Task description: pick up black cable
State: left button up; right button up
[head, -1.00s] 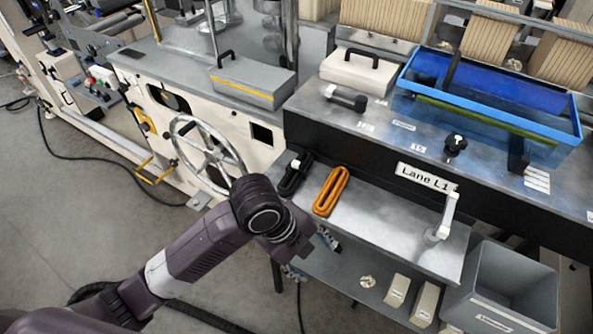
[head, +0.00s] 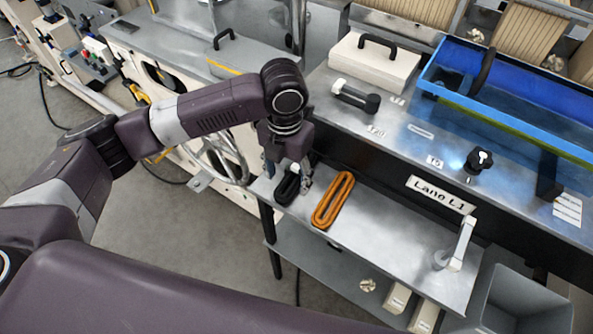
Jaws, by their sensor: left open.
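The black cable (head: 287,189) is a coiled bundle with a white band, lying at the left end of the metal shelf (head: 383,235) in the head view. My left gripper (head: 287,178) points down over it, with its fingers on either side of the bundle's upper part. The gripper is open, and part of the cable is hidden behind its fingers. I cannot tell whether the fingers touch the cable. My right gripper is not in view.
An orange cable coil (head: 333,200) lies close to the right of the black one. A grey bin (head: 515,300) is at lower right. The black "Lane L1" front (head: 440,194) rises behind the shelf.

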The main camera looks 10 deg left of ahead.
aim_at(287, 185)
pick_arm(q)
jog(key=f, duration=0.1)
jog(key=f+p, duration=0.1)
jog(key=shift+w+a+f, duration=0.3)
jog(key=shift+w+f, duration=0.15)
jog(key=shift+f, duration=1.1)
jog(key=c, duration=1)
jog(key=shift+c, duration=1.2)
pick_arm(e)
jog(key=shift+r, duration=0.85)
